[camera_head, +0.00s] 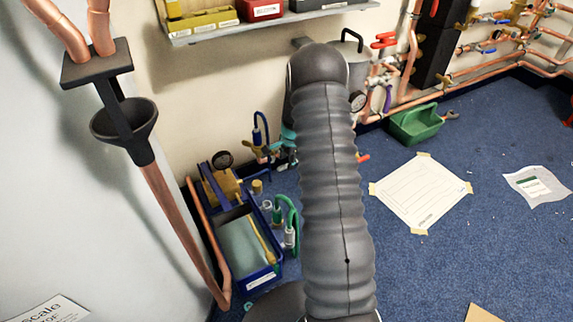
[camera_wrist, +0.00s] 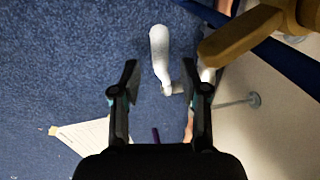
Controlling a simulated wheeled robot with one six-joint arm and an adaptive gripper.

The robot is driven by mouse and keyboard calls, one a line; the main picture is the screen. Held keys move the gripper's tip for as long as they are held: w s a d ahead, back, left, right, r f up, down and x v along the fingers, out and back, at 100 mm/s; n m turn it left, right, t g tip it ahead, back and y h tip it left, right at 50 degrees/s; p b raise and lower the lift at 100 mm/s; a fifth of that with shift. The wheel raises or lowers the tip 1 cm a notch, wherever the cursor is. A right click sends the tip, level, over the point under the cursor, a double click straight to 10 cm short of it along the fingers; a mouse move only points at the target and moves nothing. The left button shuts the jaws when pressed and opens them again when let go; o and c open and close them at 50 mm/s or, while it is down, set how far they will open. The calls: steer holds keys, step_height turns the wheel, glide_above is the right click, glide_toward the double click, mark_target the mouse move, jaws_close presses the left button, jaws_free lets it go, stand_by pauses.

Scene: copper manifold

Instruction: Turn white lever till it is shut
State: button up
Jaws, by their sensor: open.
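The white lever (camera_wrist: 159,42) shows in the wrist view as a pale rounded handle, narrowing toward a small fitting at its lower end. My gripper (camera_wrist: 158,75) is open, its two dark fingers apart on either side of the lever's lower part as seen from the wrist. I cannot tell how far the fingertips are from it in depth, and no contact is clear. In the head view my grey ribbed arm covers the middle, and I cannot make out the white lever or the gripper's fingers there.
A brass-coloured bar (camera_wrist: 240,38) lies close to the right finger in the wrist view. The head view shows a blue tray (camera_head: 268,280), a green bin (camera_head: 412,124), copper pipes (camera_head: 484,70) and a shelf (camera_head: 270,23). Blue floor (camera_head: 440,260) is largely open at right.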

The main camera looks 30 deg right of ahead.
steer(key=shift+w+f, duration=0.25)
steer(key=shift+f, duration=1)
steer(key=shift+c, duration=0.2)
jaws_close()
